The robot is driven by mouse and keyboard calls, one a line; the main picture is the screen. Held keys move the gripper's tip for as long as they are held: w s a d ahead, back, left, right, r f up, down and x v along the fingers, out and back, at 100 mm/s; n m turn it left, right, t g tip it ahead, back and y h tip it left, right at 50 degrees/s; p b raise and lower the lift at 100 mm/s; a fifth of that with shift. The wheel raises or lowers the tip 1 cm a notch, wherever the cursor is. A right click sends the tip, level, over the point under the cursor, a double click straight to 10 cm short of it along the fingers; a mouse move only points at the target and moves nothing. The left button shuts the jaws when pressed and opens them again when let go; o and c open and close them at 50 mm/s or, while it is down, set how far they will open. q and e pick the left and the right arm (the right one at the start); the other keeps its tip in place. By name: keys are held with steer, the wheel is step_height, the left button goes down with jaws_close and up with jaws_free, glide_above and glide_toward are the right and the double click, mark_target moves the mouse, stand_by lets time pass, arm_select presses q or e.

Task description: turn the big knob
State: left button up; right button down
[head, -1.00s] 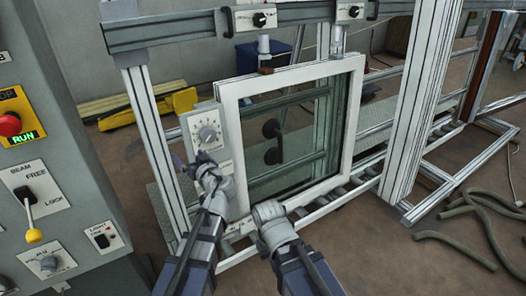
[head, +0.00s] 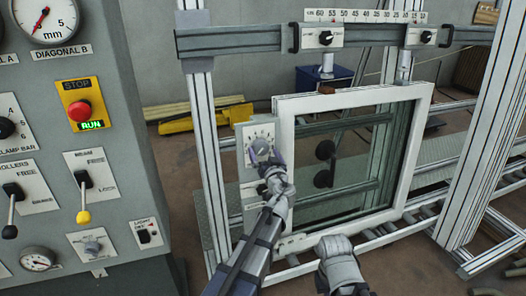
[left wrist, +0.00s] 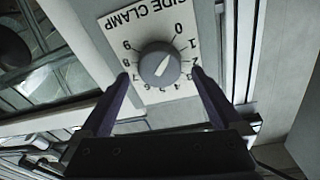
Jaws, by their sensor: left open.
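The big knob (head: 262,149) is a grey round dial on a pale plate marked SIDE CLAMP (left wrist: 178,28), at the left edge of the white window frame. In the left wrist view the knob (left wrist: 160,64) sits between the two dark fingers of my left gripper (left wrist: 160,75), with gaps visible on both sides. The plate's numbers appear upside down there. My left gripper (head: 268,163) is open and covers the knob's lower part in the head view. My right gripper (head: 332,243) is low, in front of the frame's bottom edge; its fingers are not clear.
The white window frame (head: 284,165) stands upright on rollers, with a dark handle (head: 325,165). A smaller black switch (head: 263,190) is below the knob. A grey control panel (head: 130,130) with a red stop button (head: 80,111) and levers fills the left.

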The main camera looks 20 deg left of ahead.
mark_target(261, 148)
arm_select(q)
steer(key=shift+x, duration=1.2)
steer(key=c, duration=1.3)
